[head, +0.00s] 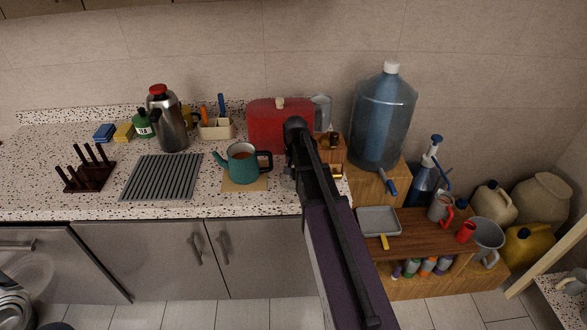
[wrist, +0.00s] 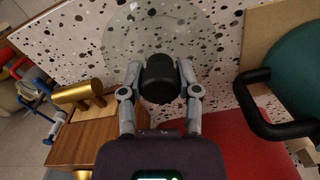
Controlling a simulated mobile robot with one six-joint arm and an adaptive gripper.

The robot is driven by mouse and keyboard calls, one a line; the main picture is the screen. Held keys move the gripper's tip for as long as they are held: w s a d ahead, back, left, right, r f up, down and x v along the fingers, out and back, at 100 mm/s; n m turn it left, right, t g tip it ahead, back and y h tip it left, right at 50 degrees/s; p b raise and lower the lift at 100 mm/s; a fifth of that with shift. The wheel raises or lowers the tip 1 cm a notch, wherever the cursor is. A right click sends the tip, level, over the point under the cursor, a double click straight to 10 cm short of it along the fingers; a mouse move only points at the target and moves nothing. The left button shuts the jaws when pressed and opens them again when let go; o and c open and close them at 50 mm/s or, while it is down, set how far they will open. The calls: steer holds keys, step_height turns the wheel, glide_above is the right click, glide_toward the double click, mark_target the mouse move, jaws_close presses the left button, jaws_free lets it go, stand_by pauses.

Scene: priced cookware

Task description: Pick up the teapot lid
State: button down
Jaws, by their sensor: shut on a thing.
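My gripper (wrist: 160,94) is shut on the black knob of a clear round lid (wrist: 150,28), one finger on each side of the knob. The see-through disc shows beyond the fingers, against the speckled counter; its height above the counter is hard to tell. The teal teapot (head: 243,167) stands upright and uncovered on a tan board (head: 240,186), with brown inside. In the wrist view its black handle (wrist: 246,108) is to the right of my gripper, apart from it. In the head view my arm hides the fingers and lid.
A red box (head: 268,127) stands behind the teapot. A steel jug (head: 170,125) and a grey grill rack (head: 163,177) are to the left. A large blue water bottle (head: 382,125) stands right of my arm. The counter's front left is mostly clear.

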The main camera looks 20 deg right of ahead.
steer(key=s+a+r+p, duration=0.1)
steer(key=s+a, duration=0.1)
steer(key=s, duration=1.1)
steer(key=shift+a, duration=0.15)
steer(key=shift+r, duration=0.1)
steer(key=shift+a, duration=0.1)
